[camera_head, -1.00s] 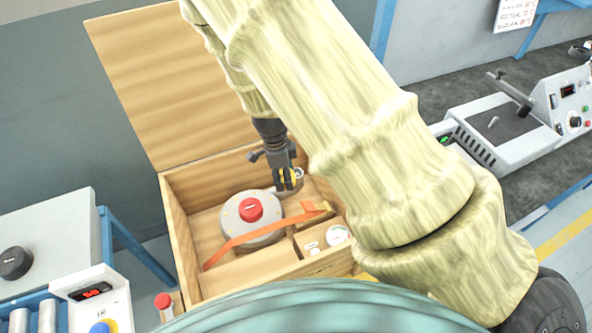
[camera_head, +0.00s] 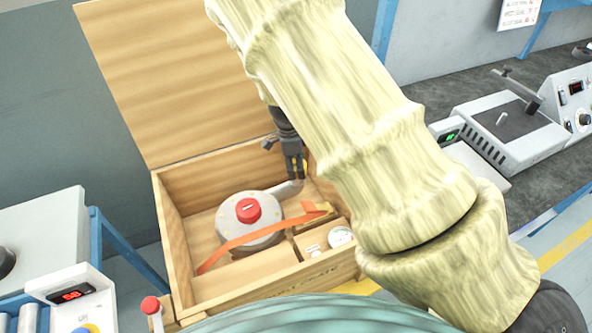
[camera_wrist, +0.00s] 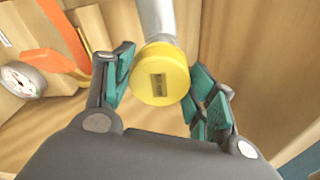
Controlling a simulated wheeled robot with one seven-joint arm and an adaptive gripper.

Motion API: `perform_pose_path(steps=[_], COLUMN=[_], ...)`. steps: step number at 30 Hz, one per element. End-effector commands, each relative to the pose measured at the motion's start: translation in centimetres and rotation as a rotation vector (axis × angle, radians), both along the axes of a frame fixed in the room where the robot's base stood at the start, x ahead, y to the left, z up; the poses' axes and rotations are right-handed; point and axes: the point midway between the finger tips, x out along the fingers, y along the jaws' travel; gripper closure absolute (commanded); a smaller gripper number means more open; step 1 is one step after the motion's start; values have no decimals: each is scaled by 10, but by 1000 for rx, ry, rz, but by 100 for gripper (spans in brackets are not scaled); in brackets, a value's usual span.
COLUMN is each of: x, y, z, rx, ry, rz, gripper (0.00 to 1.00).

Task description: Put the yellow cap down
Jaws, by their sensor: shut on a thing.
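The yellow cap (camera_wrist: 160,74) sits between the green-padded fingers of my gripper (camera_wrist: 163,88) in the wrist view. A grey pipe end (camera_wrist: 157,18) is directly behind the cap; I cannot tell whether the cap is on it or apart. In the head view, my gripper (camera_head: 294,167) points down inside the open wooden crate (camera_head: 178,238), near its back right corner. Only a sliver of the yellow cap (camera_head: 304,170) shows there beside the fingers. The grey round blower (camera_head: 262,240) with a red cap (camera_head: 248,210) sits in the crate, left of my gripper.
An orange strap (camera_head: 235,243) crosses the blower. A white dial gauge (camera_head: 340,237) lies in a front right compartment; it also shows in the wrist view (camera_wrist: 22,80). The crate's lid (camera_head: 165,80) stands open behind. A bench device (camera_head: 515,125) is at the right.

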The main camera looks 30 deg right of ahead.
Motion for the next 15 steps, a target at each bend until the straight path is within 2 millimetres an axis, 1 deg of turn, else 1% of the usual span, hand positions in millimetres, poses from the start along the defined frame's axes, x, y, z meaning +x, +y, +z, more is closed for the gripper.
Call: perform_pose_path(steps=[1,10,15], x=[0,0,0], y=[0,0,0], z=[-6,-5,-8], rx=[0,0,0], ry=[-1,-1,0], rz=[0,0,0], gripper=[61,61,61])
